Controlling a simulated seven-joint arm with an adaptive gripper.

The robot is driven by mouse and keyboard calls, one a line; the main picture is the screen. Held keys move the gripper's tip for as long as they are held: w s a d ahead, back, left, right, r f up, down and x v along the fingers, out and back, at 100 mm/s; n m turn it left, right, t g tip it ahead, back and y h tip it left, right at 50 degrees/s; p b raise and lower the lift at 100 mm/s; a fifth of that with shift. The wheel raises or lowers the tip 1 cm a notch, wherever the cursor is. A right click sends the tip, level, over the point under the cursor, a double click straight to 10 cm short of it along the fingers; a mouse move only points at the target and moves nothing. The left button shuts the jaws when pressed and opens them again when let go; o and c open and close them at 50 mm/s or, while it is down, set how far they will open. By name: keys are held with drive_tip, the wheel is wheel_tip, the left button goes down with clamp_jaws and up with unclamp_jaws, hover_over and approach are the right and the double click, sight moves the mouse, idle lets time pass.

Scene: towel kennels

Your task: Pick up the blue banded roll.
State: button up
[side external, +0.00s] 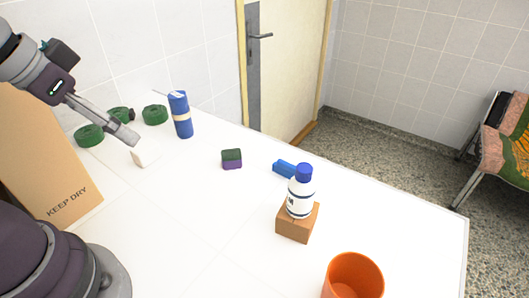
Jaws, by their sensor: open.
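The blue banded roll (182,128) stands upright near the back edge of the white table, left of the door. It is a blue cylinder with a pale band around its middle. My gripper (131,141) reaches in from the upper left and is in the air to the left of the roll, apart from it. It is open, and I see nothing held in it. The fingers are small and partly overlap in this view.
Green rolls (155,115) lie left of the blue roll, and a white block (145,157) is below my gripper. A cardboard box (45,160) stands at left. A green-purple sponge (232,159), a bottle on a brown block (297,222) and an orange cup (353,277) are rightward.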

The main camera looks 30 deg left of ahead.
drive_tip(key=shift+o, duration=0.3)
drive_tip(key=shift+o, duration=0.5)
drive_tip(key=n+y, duration=0.2)
drive_tip(key=n, duration=0.2)
approach(176, 95)
drive_tip(key=shift+y, duration=0.3)
drive_tip(key=x, duration=1)
drive_tip(key=shift+w+d+f, duration=0.15)
drive_tip(key=shift+d+f, duration=0.05)
drive_tip(key=shift+f, duration=0.15)
drive_tip(key=c, duration=1.3)
